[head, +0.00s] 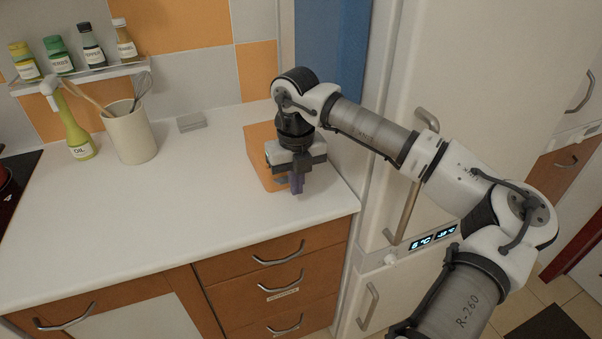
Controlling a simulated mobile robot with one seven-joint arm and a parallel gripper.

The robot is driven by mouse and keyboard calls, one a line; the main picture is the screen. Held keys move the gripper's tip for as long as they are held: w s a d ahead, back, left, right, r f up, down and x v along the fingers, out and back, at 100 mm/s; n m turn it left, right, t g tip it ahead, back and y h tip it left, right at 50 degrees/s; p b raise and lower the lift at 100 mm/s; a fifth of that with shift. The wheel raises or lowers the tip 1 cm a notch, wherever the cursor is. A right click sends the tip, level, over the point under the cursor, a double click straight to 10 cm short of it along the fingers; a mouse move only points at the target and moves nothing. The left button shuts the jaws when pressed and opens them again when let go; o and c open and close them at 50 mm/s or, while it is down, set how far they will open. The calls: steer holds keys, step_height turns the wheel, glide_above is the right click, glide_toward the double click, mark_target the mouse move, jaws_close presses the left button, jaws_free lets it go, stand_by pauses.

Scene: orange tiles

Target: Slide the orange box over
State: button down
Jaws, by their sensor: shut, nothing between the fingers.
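The white countertop (190,213) is clear left of the box. A utensil crock (131,137) and an oil bottle (76,135) stand farther left. A small grey block (191,122) lies near the wall. The fridge (440,110) bounds the right side.

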steer(key=shift+w+a, duration=0.15)
steer(key=shift+w, duration=0.45)
